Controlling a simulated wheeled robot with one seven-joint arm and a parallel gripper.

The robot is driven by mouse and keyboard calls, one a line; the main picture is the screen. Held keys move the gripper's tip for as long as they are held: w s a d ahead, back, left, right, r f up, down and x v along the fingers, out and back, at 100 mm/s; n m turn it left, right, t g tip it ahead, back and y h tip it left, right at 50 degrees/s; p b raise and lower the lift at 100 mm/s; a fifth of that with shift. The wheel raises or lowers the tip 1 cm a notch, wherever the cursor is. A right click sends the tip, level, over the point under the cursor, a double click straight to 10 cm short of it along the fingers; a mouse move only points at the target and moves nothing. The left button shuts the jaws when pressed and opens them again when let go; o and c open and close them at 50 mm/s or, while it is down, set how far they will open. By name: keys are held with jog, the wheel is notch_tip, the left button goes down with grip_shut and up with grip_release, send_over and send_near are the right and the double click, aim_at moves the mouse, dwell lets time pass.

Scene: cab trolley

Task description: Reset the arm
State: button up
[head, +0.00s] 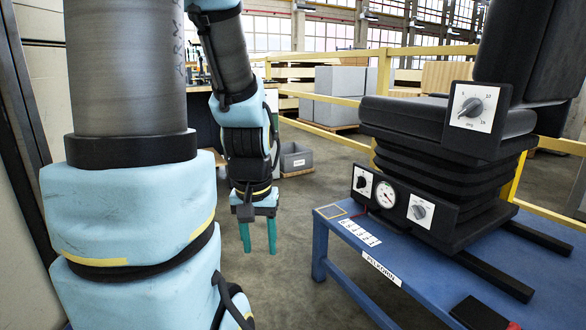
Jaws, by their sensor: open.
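My gripper (258,237) has two teal fingers that point down, apart from each other with nothing between them. It hangs over the open floor, left of the blue table (322,245) and clear of it. My arm, padded in light blue, fills the left and centre-left of the head view. The nearer links hide part of the background.
A black seat (425,118) on a bellows base stands on the table, with dials and a gauge (386,194). A black block (478,314) lies near the front. A grey bin (296,157) is on the floor behind. Yellow railings (335,136) cross behind. Floor between gripper and table is clear.

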notch_tip(320, 180, up, 35)
jog(key=p, duration=3.3)
jog(key=shift+w+r+p, duration=0.15)
jog(key=shift+p, duration=0.25)
jog(key=shift+c, duration=0.4)
